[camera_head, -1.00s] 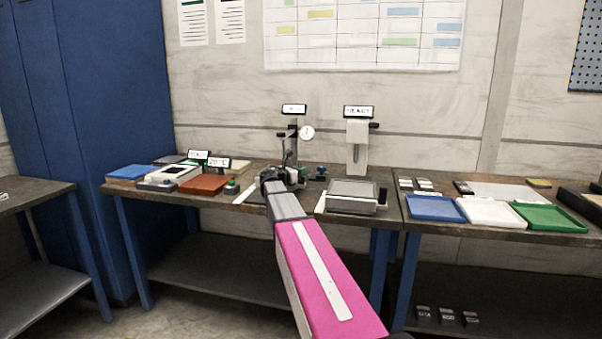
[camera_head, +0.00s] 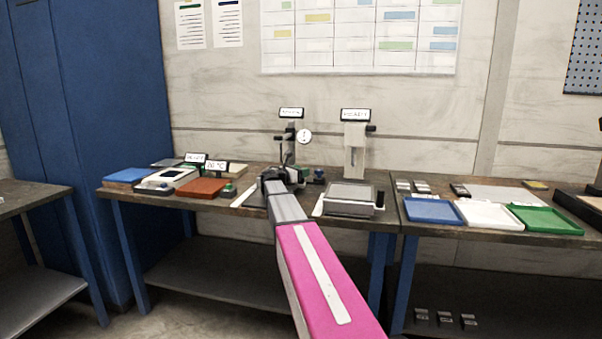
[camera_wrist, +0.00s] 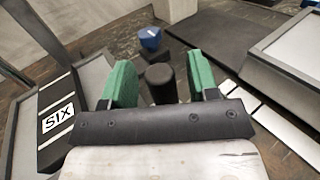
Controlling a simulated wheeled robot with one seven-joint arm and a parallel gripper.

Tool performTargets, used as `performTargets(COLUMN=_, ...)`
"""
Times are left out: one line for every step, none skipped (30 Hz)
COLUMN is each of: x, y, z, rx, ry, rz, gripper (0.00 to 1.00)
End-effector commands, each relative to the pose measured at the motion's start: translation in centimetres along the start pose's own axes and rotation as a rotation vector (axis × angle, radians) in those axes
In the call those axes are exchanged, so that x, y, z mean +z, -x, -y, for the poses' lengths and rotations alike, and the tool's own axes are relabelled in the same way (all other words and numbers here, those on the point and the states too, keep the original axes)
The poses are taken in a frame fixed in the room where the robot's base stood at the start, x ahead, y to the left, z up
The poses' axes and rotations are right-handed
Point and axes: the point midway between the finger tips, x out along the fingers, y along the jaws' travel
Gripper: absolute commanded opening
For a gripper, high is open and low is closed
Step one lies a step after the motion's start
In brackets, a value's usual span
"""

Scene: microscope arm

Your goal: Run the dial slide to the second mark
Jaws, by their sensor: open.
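A stand (camera_head: 290,143) with a round white dial (camera_head: 304,136) and a small display rises at the back of the middle bench. My gripper (camera_wrist: 158,74) has green-padded fingers, open, with a dark upright cylindrical knob (camera_wrist: 160,82) showing between them. I see gaps on both sides of the knob; whether it lies within the jaws' depth or just beyond is unclear. In the head view my arm and wrist cover the foot of the stand. The slide's marks cannot be made out in either view.
A black block labelled SIX (camera_wrist: 57,119) lies left of my gripper in the wrist view. A blue knob (camera_wrist: 150,38) stands farther ahead. A grey boxy device (camera_head: 350,197) is close on the right. A second stand (camera_head: 355,150) with a display is behind it.

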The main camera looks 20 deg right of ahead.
Motion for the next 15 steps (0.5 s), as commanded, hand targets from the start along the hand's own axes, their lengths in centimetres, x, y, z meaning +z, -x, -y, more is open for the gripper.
performTargets(x=0.0, y=0.5, z=0.1, rx=0.001, ry=0.000, rz=0.000, gripper=0.54)
performTargets(x=0.0, y=0.9, z=0.1, rx=0.001, ry=0.000, rz=0.000, gripper=0.54)
performTargets(x=0.0, y=1.4, z=0.1, rx=0.001, ry=0.000, rz=0.000, gripper=0.54)
performTargets(x=0.0, y=1.9, z=0.1, rx=0.002, ry=0.000, rz=0.000, gripper=0.54)
performTargets(x=0.0, y=2.4, z=0.1, rx=0.002, ry=0.000, rz=0.000, gripper=0.54)
performTargets(x=0.0, y=3.2, z=0.1, rx=0.003, ry=0.000, rz=0.000, gripper=0.54)
performTargets(x=0.0, y=3.8, z=0.1, rx=0.003, ry=0.000, rz=0.000, gripper=0.54)
performTargets(x=0.0, y=4.4, z=0.1, rx=0.002, ry=0.000, rz=0.000, gripper=0.54)
performTargets(x=0.0, y=5.2, z=0.2, rx=0.002, ry=0.000, rz=0.000, gripper=0.54)
performTargets(x=0.0, y=5.8, z=0.2, rx=0.003, ry=0.000, rz=0.000, gripper=0.54)
performTargets(x=0.0, y=6.3, z=0.1, rx=0.003, ry=0.000, rz=0.000, gripper=0.54)
performTargets(x=0.0, y=7.0, z=0.1, rx=0.002, ry=0.000, rz=0.000, gripper=0.54)
performTargets(x=0.0, y=7.5, z=0.1, rx=0.002, ry=0.000, rz=0.000, gripper=0.54)
performTargets(x=0.0, y=8.0, z=0.1, rx=0.002, ry=0.000, rz=0.000, gripper=0.54)
performTargets(x=0.0, y=8.5, z=0.1, rx=0.003, ry=0.000, rz=0.000, gripper=0.54)
